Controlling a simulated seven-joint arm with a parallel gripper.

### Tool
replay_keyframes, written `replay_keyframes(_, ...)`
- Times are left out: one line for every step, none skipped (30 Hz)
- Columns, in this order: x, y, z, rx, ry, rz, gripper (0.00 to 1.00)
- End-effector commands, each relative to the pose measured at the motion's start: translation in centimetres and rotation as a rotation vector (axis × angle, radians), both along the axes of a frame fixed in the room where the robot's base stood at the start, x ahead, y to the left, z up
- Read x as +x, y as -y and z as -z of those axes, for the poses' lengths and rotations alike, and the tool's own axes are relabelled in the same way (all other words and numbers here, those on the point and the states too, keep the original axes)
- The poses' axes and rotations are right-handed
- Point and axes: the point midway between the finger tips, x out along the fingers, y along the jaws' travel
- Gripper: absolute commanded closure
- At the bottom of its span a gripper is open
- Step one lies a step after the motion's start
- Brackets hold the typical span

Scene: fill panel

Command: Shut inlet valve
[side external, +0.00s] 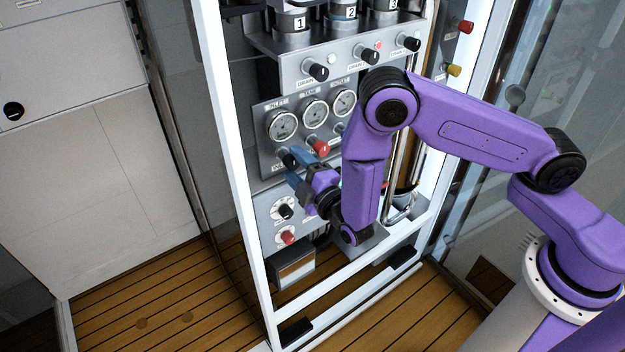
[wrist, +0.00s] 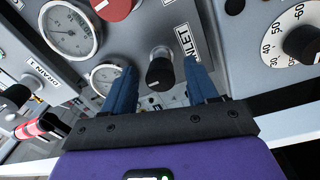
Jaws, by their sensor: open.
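The inlet valve is a black knob (wrist: 160,72) on a short metal stem, beside the INLET label (wrist: 185,42) in the wrist view. My gripper (wrist: 160,66) is open, with one blue finger to each side of the knob and visible gaps between. The fingers look not to touch it. In the side external view my gripper (side external: 294,167) is at the lower left of the gauge panel (side external: 268,160), and the inlet knob (side external: 288,159) shows partly behind the fingers. How far the fingertips reach along the knob is hard to tell.
A red knob (side external: 320,147) sits right of the inlet knob, under several gauges (side external: 315,113). Below is a plate with a numbered dial (side external: 284,211) and another red knob (side external: 287,237). Black drain knobs (side external: 318,72) are above. A white frame post (side external: 236,160) stands at left.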

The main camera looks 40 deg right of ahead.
Motion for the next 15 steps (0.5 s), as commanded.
replay_keyframes(-0.4, -0.1, 0.0, -0.001, -0.001, -0.003, 0.42)
replay_keyframes(-0.8, -0.1, 0.1, -0.001, -0.002, -0.004, 0.42)
replay_keyframes(-1.3, -0.2, 0.1, -0.003, -0.003, -0.005, 0.42)
replay_keyframes(-1.8, -0.2, 0.2, -0.003, -0.003, -0.006, 0.42)
replay_keyframes(-2.3, -0.2, 0.2, -0.003, -0.002, -0.006, 0.42)
replay_keyframes(-3.1, -0.2, 0.2, -0.005, -0.001, -0.007, 0.42)
replay_keyframes(-3.7, -0.2, 0.2, -0.004, -0.003, -0.008, 0.42)
replay_keyframes(-4.3, -0.2, 0.3, -0.005, -0.003, -0.007, 0.42)
replay_keyframes(-5.2, -0.2, 0.3, -0.005, -0.003, -0.007, 0.42)
replay_keyframes(-5.8, -0.2, 0.3, -0.007, -0.001, -0.009, 0.42)
replay_keyframes(-6.5, -0.2, 0.4, -0.005, -0.001, -0.009, 0.42)
replay_keyframes(-7.3, -0.2, 0.4, -0.006, -0.003, -0.009, 0.42)
replay_keyframes(-8.0, -0.2, 0.4, -0.005, -0.002, -0.009, 0.42)
replay_keyframes(-8.6, -0.2, 0.4, -0.006, 0.0, -0.009, 0.42)
replay_keyframes(-9.4, -0.2, 0.5, -0.005, -0.001, -0.008, 0.42)
